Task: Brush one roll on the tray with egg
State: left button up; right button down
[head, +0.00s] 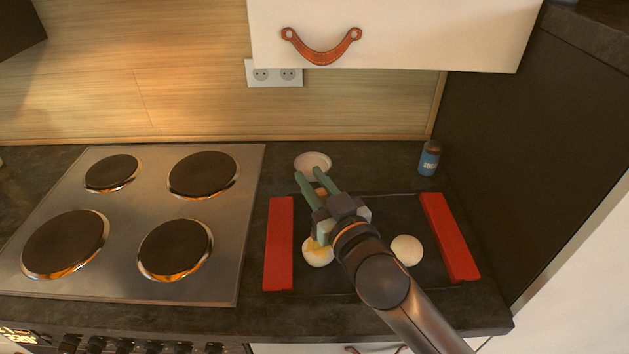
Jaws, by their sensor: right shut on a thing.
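My right gripper (308,174) reaches over the dark tray (385,208) from the lower right, its green fingertips near a small white bowl (312,160). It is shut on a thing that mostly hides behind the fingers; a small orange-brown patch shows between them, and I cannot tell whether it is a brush. One pale roll (318,257) lies on the tray's left part, with yellow egg on its top, partly covered by the gripper. Another roll (407,249) lies on the right part, plain and pale. My left gripper is not in view.
The tray has red grips at its left (279,245) and right (450,236) ends. A blue jar (429,160) stands at the back right, by a dark side wall (530,150). A white cupboard (430,35) hangs above.

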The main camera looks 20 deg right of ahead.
jog(key=shift+w+a, duration=0.1)
jog(key=shift+w, duration=0.65)
dwell(0.4)
jog(key=shift+s+f+p, duration=0.1)
jog(key=shift+s+p, duration=0.05)
jog(key=shift+p, duration=0.15)
jog(key=shift+s, duration=0.4)
